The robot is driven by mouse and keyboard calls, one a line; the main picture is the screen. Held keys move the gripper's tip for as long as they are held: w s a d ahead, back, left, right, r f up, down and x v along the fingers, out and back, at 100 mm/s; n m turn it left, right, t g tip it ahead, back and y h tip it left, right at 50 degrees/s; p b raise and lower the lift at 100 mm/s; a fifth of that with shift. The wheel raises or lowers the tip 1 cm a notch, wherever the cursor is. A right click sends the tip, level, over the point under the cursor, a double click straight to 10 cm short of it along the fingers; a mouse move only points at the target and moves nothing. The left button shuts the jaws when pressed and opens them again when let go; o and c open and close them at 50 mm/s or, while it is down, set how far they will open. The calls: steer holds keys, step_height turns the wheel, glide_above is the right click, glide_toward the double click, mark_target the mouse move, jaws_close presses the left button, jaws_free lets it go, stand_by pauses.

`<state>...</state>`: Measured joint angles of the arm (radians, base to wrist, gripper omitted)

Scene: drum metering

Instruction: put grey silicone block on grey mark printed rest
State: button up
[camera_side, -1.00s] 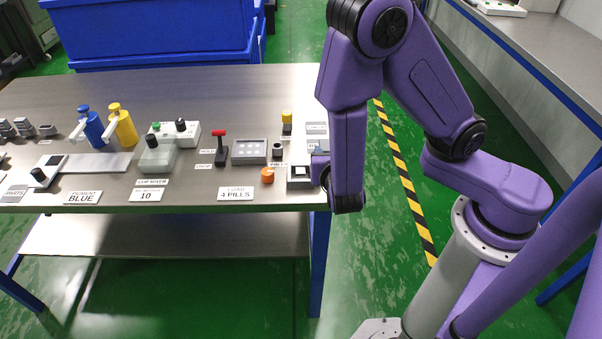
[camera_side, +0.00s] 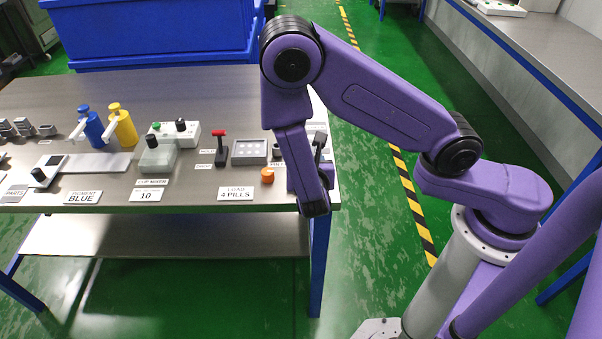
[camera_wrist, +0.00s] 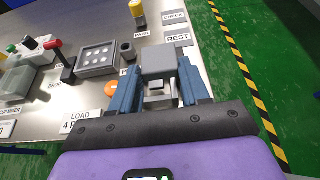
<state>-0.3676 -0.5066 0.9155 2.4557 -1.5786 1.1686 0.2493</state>
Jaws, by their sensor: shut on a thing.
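The grey silicone block (camera_wrist: 159,61) shows in the wrist view as a plain grey cube between the blue fingertips of my gripper (camera_wrist: 162,70). My gripper is shut on it. The block hides part of what lies beyond and below it, and its height above the table is hard to tell. A label reading REST (camera_wrist: 178,39) lies on the table just beyond the block; the grey mark of the rest cannot be made out. In the side view my wrist covers the block and most of the gripper.
A grey fixture with a pale square (camera_wrist: 158,100) shows between my fingers. To the left are a pill tray (camera_wrist: 98,57), a dark small cylinder (camera_wrist: 127,51), an orange knob (camera_side: 267,176) and a red-handled lever (camera_side: 220,145). A yellow-topped post (camera_wrist: 137,13) stands beyond. The table's right edge is close.

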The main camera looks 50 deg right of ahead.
steer(key=shift+w+a+f, duration=0.15)
steer(key=shift+w+f, duration=0.5)
steer(key=shift+f, duration=0.15)
steer(key=shift+w+f, duration=0.2)
steer(key=shift+f, duration=0.7)
steer(key=shift+w+f, duration=0.15)
steer(key=shift+f, duration=0.7)
steer(key=shift+f, duration=0.1)
steer(key=o, duration=1)
steer(key=shift+o, duration=0.2)
